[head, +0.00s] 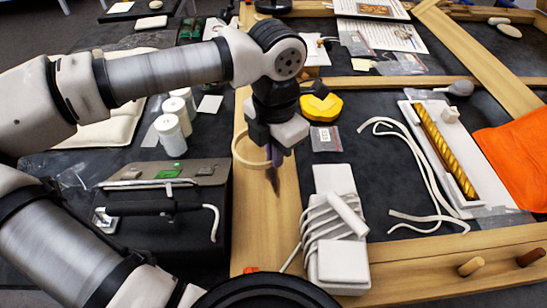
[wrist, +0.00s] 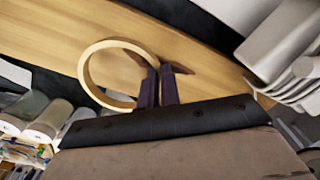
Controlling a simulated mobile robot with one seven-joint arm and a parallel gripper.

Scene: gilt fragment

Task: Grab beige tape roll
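The beige tape roll (head: 240,158) is a thin, wide ring at the wooden frame's inner left beam. In the wrist view, the roll (wrist: 84,74) shows as an open ring over the wood. My gripper (head: 272,178) points down at the roll's right side. In the wrist view, the two dark purple fingers of my gripper (wrist: 160,72) are close together, with the roll's right wall between them. One finger is inside the ring and the other outside. The fingers look shut on the wall. They hide part of it, so contact is hard to see.
A black case (head: 170,238) stands left of the beam, with white jars (head: 168,130) behind it. A yellow object (head: 321,107) and a white block with cords (head: 343,262) lie to the right. An orange cloth (head: 520,160) is at far right.

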